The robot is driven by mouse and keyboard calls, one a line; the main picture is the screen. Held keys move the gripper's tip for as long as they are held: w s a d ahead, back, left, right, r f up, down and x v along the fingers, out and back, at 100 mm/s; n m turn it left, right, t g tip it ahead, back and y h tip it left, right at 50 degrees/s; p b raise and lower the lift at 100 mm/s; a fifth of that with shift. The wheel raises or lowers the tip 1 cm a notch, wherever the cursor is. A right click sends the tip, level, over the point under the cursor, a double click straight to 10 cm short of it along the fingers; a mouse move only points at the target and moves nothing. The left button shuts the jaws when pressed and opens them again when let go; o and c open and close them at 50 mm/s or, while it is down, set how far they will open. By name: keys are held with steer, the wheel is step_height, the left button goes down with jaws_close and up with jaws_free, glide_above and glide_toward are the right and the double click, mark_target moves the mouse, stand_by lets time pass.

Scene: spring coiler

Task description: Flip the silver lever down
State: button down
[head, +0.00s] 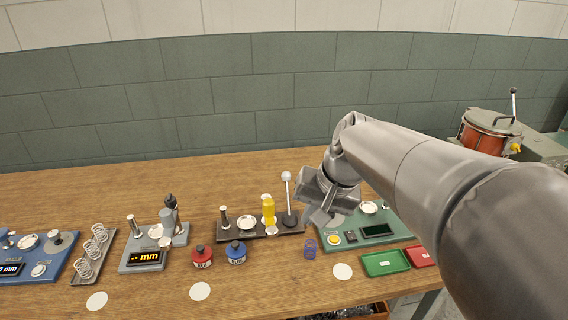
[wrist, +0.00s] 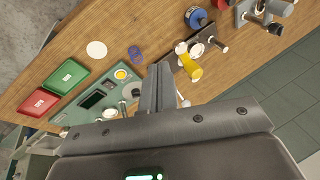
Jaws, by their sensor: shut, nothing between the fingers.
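The silver lever (head: 287,186) stands upright on a dark base plate (head: 256,233), with a pale ball knob on top of its thin shaft. My gripper (head: 316,218) is shut and empty. In the head view it is just right of the lever, with a small gap in the picture; the depth between them is hard to tell. In the wrist view the shut fingers (wrist: 161,85) point at the bench, and a pale piece (wrist: 184,102), perhaps the lever's knob, shows beside them, partly hidden.
A yellow part (head: 268,211) stands on the same plate, left of the lever. A green station (head: 350,225) with a screen lies right of it, below my arm. A blue spring (head: 309,248), blue jar (head: 236,253), red jar (head: 202,257) and green tray (head: 385,263) are in front.

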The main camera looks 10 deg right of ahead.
steer(key=w+f+m+g+y, duration=0.1)
steer(key=w+f+m+y, duration=0.15)
steer(key=w, duration=0.75)
steer(key=m+t+y, duration=0.1)
steer(key=m+y, duration=0.3)
steer(key=y, duration=0.1)
glide_toward(287, 190)
step_height(287, 190, up, 3)
steer(key=s+a, duration=0.1)
steer(key=w+d+f+m+t+y, duration=0.2)
steer(key=w+d+f, duration=0.3)
steer(key=w, duration=0.1)
steer(key=shift+w+d+f+t, duration=0.3)
steer(key=shift+d, duration=0.1)
steer(key=shift+a+m+y, duration=0.15)
steer(key=shift+m+y, duration=0.1)
steer(key=a, duration=0.9)
steer(key=shift+w+f, duration=0.4)
steer(key=shift+s+r, duration=0.1)
